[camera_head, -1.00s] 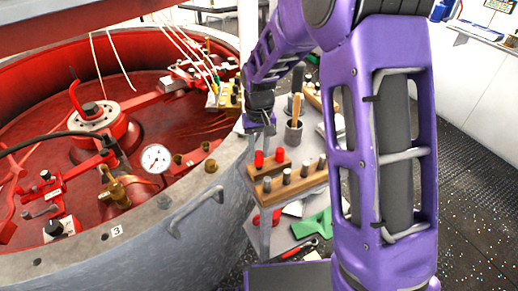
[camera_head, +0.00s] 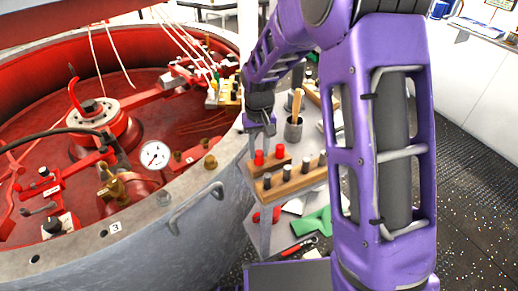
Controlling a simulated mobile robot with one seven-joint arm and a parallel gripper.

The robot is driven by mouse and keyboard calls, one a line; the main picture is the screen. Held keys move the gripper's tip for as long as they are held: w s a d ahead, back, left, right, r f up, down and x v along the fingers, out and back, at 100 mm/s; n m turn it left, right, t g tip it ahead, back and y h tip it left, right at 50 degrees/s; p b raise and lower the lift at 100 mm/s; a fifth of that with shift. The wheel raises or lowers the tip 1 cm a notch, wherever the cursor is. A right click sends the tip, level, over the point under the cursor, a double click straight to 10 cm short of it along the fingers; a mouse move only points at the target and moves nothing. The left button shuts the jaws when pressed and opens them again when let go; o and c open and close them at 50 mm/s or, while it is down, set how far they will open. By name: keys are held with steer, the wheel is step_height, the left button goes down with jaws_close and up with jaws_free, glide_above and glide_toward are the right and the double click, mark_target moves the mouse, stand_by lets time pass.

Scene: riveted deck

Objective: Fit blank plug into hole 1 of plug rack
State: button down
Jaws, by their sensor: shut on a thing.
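The wooden plug rack (camera_head: 293,189) stands at the near left of the bench beside the drum. Several grey metal plugs stand in its front row, and a red plug (camera_head: 259,157) and a second red plug (camera_head: 279,151) stand behind them. My gripper (camera_head: 262,130) points down just behind the red plugs, above and beyond the rack in the picture. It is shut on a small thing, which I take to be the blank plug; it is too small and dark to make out. I cannot tell which hole is hole 1.
A metal cup (camera_head: 293,131) holding a wooden-handled tool stands right of my gripper. A green part (camera_head: 312,223) and red-handled pliers (camera_head: 298,246) lie in front of the rack. The large drum's grey rim (camera_head: 190,187) with its handle is close on the left. My arm hides the bench's right side.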

steer(key=shift+f, duration=0.2)
steer(key=c, duration=0.5)
jaws_free()
step_height(320, 180, up, 17)
steer(key=shift+r+p, duration=0.2)
steer(key=shift+p, duration=0.45)
